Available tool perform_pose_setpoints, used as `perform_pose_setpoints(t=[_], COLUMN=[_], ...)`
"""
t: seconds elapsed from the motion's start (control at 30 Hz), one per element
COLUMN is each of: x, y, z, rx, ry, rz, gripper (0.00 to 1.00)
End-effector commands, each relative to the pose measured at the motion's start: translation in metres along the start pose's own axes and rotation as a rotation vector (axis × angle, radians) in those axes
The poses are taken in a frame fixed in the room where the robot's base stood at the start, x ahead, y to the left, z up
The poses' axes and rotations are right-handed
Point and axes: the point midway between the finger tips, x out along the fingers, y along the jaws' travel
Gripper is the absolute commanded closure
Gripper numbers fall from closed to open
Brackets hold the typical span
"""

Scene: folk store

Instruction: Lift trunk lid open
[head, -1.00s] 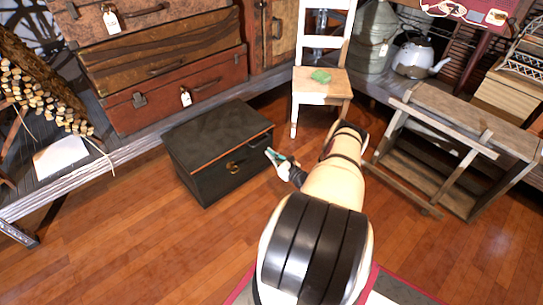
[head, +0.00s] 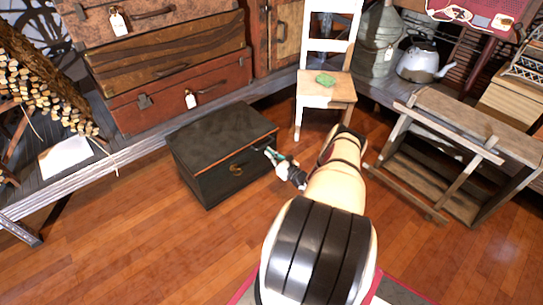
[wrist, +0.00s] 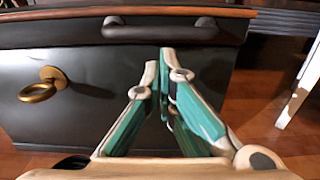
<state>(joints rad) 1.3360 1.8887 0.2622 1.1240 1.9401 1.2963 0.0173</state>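The black trunk (head: 222,140) stands on the wooden floor with its lid shut; an orange-brown strip runs along the lid's front edge. A brass ring (wrist: 40,90) hangs on its front, left in the wrist view. A dark bar handle (wrist: 160,29) is fixed just below the brown strip, and it spans the upper middle of the wrist view. My gripper (wrist: 165,58), with teal fingers, has its fingertips together and nothing seen between them. The tips point at the trunk's front, just below the handle. In the head view my gripper (head: 268,152) is by the trunk's front right part; contact cannot be told.
A white chair (head: 325,90) with a green item stands behind and right of the trunk. A wooden rack (head: 455,150) stands to the right. Stacked suitcases (head: 175,85) rest on a low platform behind the trunk. The floor in front and left is clear.

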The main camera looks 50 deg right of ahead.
Motion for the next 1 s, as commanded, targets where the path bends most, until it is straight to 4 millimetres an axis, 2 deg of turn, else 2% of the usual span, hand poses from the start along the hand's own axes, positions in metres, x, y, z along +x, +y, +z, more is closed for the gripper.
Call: perform_pose_setpoints(t=[1.0], x=[0.028], y=[0.0], z=[0.0], rx=[0.0], ry=[0.0], rz=[0.0], gripper=[1.0])
